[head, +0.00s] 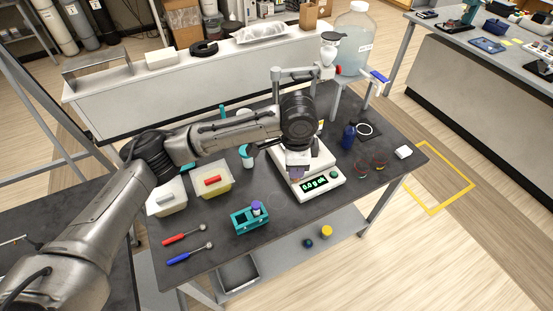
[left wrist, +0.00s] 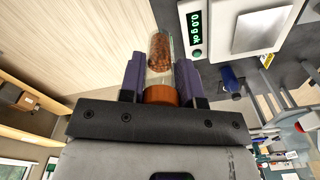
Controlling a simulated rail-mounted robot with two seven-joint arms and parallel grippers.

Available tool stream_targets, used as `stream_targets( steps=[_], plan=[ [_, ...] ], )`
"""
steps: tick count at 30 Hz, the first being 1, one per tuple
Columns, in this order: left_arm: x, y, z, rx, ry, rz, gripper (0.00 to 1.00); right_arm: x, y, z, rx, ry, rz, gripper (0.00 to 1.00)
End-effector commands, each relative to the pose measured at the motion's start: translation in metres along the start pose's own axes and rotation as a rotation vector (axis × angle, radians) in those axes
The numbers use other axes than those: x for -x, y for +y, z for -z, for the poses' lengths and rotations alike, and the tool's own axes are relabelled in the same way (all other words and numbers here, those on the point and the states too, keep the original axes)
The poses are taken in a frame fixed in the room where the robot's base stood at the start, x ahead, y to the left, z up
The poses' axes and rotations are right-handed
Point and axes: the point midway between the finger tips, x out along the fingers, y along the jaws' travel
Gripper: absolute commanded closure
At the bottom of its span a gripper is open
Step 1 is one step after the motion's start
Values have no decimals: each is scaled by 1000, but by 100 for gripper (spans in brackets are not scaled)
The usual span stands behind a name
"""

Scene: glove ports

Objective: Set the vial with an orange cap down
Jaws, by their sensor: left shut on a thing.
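The vial with an orange cap shows in the left wrist view: a clear body (left wrist: 158,52) with brown grains inside and an orange cap (left wrist: 161,95) nearest the palm. My left gripper (left wrist: 160,76) is shut on it, with a purple finger on each side. In the head view my left gripper (head: 297,172) is by the white scale (head: 325,189), above its display end. I cannot make out the vial there; the gripper and arm cover that spot. The scale display reads 0.0 g. My right gripper is not in view.
A teal rack (head: 250,224) with a purple-topped item stands left of the scale. A blue bottle (head: 348,138) stands right. Bare dark table (head: 345,207) shows around the scale.

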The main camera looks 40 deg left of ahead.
Motion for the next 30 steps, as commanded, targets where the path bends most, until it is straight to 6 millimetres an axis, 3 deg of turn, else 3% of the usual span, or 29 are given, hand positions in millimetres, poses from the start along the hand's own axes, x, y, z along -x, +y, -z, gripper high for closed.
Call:
stream_targets(
  steps=[1, 9, 20, 30],
  plan=[
    [-26, -5, -1, -85, -1, -5, 92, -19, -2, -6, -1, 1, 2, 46],
    [-91, -28, -9, -514, -13, -14, 92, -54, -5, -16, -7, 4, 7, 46],
    [-130, -43, -19, -774, -23, -28, 92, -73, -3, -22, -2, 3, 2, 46],
    [-168, -94, -56, -788, -25, -29, 92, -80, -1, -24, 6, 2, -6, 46]
  ],
)
